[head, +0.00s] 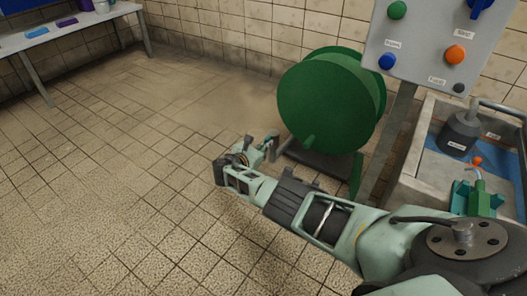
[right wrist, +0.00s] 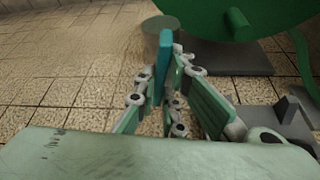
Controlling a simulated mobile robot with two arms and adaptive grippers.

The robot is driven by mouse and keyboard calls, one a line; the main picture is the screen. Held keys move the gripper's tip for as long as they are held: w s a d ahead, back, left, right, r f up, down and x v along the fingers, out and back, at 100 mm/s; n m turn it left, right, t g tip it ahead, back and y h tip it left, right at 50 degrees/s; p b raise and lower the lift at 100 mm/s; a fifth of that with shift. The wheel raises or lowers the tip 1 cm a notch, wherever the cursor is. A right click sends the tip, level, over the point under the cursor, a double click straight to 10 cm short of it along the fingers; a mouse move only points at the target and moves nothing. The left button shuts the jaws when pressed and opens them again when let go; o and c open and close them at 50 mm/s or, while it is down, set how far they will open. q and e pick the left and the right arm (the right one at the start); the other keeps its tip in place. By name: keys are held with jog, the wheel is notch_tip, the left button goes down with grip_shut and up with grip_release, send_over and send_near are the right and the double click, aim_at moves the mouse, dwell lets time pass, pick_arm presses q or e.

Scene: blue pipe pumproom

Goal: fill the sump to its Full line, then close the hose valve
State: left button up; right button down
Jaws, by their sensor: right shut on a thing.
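The sump (head: 411,172) is a pale concrete basin at the right of the head view. A blue surface (head: 429,163) shows inside it; I cannot make out a Full line. My right gripper (head: 246,160) is low over the floor, left of the green hose reel (head: 328,103). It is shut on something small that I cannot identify. In the right wrist view a narrow teal piece (right wrist: 163,68) stands upright by the fingers (right wrist: 170,105), with a grey cylinder (right wrist: 160,38) behind it. I cannot make out the hose valve. My left gripper is out of view.
A sloped panel (head: 425,50) with coloured buttons stands on a post beside the reel. A dark grey pump (head: 460,132) and a green fitting (head: 477,198) with an orange part are at the sump. A table (head: 75,32) is at upper left. The tiled floor left is clear.

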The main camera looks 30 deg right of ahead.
jog(key=shift+a+f+n+g+b, duration=0.1)
jog(key=shift+n+g+b, duration=0.4)
jog(key=shift+n+b, duration=0.2)
jog(key=c, duration=1.8)
grip_release()
jog(key=shift+c, duration=0.2)
jog(key=shift+w, duration=0.1)
jog(key=v, duration=1.2)
jog(key=shift+f, duration=0.1)
